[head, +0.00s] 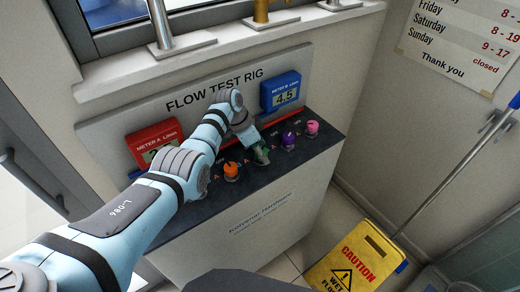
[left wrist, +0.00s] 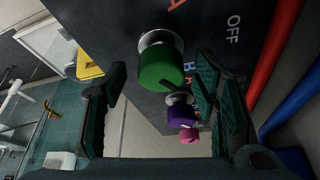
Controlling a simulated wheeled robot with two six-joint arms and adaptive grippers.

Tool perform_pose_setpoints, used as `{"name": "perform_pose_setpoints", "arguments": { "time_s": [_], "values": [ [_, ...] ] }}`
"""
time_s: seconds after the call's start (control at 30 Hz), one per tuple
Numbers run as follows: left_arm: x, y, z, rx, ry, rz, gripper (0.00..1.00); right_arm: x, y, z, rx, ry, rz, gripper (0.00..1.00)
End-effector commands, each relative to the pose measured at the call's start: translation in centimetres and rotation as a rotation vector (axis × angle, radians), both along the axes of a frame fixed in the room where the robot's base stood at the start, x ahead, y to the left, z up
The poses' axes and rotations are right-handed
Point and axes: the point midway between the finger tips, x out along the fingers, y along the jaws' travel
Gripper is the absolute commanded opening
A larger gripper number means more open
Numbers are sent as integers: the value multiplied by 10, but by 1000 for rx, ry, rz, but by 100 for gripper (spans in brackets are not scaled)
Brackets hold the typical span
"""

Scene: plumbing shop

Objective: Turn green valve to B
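The green valve (left wrist: 162,66) is a round knob on a metal stem on the rig's dark top. In the left wrist view it lies between the fingertips of my left gripper (left wrist: 160,80), with a gap on both sides. The fingers are spread and hold nothing. In the head view my left gripper (head: 250,138) is right over the green valve (head: 262,157) and partly hides it. White OFF and a red letter show near the knob; a blue B is partly hidden by a finger. I cannot tell where the valve points. My right gripper is out of view.
An orange valve (head: 232,171) stands left of the green one; purple (head: 288,140) and pink (head: 312,128) valves stand right. The blue meter B (head: 281,91) reads 4.5. The red meter A (head: 152,144) is partly covered by my arm. A yellow caution sign (head: 355,262) stands on the floor.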

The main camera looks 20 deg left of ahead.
Motion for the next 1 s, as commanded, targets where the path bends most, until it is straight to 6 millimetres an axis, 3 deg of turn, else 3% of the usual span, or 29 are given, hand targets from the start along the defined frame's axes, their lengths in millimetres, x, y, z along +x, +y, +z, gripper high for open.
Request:
{"name": "perform_pose_setpoints", "arguments": {
  "time_s": [0.33, 0.7, 0.83, 1.0],
  "values": [
    [-1, 5, 12, 1, -5, 2, 54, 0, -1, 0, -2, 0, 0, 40],
    [-20, 32, 97, 3, -4, 0, 54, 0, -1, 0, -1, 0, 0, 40],
    [-24, 36, 110, 2, 0, -1, 54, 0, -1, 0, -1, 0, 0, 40],
    [-24, 37, 111, 2, 1, -1, 54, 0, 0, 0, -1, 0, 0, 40]
  ]
}}
